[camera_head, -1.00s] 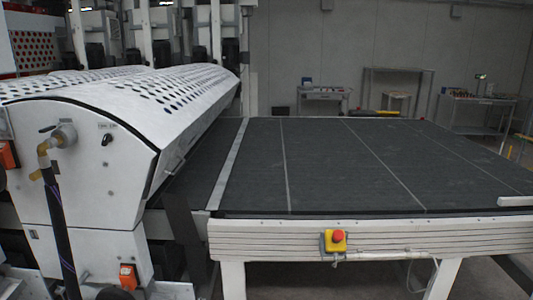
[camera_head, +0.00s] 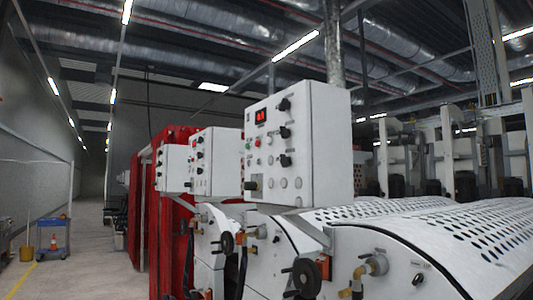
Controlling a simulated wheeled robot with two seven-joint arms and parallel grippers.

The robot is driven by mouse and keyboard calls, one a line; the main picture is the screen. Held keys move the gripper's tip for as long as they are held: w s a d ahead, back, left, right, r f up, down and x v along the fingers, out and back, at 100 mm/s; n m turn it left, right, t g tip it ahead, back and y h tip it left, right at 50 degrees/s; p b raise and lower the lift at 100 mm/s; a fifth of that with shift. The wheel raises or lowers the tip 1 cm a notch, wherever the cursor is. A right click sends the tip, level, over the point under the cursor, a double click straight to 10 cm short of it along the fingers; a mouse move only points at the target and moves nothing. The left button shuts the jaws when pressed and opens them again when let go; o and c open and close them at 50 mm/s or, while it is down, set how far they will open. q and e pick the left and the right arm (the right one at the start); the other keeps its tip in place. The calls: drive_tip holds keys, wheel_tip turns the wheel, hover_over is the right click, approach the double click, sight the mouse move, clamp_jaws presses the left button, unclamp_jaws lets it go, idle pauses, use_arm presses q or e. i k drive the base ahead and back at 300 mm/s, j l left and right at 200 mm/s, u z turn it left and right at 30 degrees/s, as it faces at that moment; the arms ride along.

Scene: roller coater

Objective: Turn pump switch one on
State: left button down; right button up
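The nearest white control box (camera_head: 325,145) stands in the middle of the view, above the roller machine. Its front has a red lit display (camera_head: 260,116) and a column of black rotary knobs, with the upper knob (camera_head: 284,104), the middle knob (camera_head: 285,132) and the lower knob (camera_head: 285,160). Another black switch (camera_head: 251,185) is at the lower left. Small coloured and grey buttons lie between. The labels are too small to read, so I cannot tell which is pump switch one. Neither gripper is in view.
Two similar control boxes, one nearer (camera_head: 225,160) and one farther (camera_head: 171,168), stand behind to the left. Perforated white covers (camera_head: 480,235) and black handwheels (camera_head: 306,277) are below. A blue cart (camera_head: 53,238) stands far left beside an open aisle (camera_head: 90,260).

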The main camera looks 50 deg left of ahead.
sight(285, 161)
drive_tip(key=u, duration=1.45)
